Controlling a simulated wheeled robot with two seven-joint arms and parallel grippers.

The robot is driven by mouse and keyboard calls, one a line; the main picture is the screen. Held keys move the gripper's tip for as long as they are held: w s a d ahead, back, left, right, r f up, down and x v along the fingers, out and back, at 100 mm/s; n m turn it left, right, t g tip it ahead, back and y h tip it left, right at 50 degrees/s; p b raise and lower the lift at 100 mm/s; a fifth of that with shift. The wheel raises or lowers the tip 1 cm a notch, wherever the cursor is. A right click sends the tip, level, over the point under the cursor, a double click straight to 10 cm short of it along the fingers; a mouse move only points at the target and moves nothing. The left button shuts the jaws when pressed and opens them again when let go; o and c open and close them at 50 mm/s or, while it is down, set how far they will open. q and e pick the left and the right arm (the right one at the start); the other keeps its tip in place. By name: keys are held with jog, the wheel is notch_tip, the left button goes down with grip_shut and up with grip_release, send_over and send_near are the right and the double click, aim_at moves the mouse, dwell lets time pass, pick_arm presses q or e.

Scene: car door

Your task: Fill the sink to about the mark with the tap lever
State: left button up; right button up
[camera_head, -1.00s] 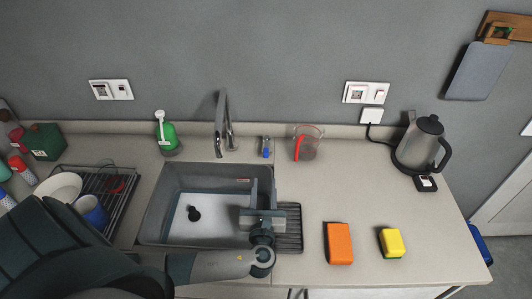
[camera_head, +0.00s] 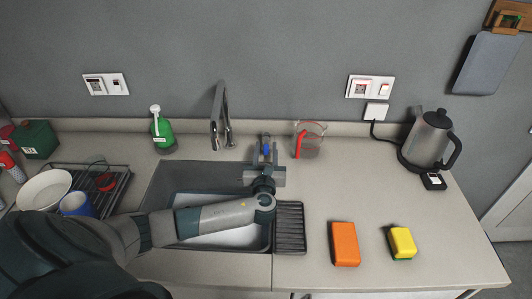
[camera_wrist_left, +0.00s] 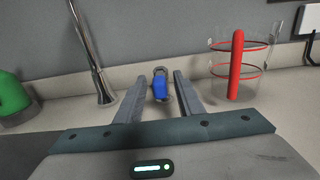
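The tap lever (camera_head: 266,148) is small, with a blue part, on the counter right of the chrome tap spout (camera_head: 219,118). In the left wrist view the blue lever (camera_wrist_left: 160,87) stands between the far ends of my two fingers. My left gripper (camera_head: 267,158) is open, with a gap visible on both sides of the lever; contact is not evident. The grey sink (camera_head: 165,183) lies below the spout, partly hidden by my left arm. The water level and the mark cannot be made out. My right gripper is not in view.
A measuring jug (camera_head: 309,142) with a red handle stands just right of the lever. A green soap bottle (camera_head: 162,132) is left of the spout. A dish rack, an orange block (camera_head: 344,244), a yellow sponge (camera_head: 402,243) and a kettle (camera_head: 428,140) flank the sink.

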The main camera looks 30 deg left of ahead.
pick_arm(q)
jog(key=shift+w+a, duration=0.2)
jog(key=shift+w, duration=0.05)
grip_shut()
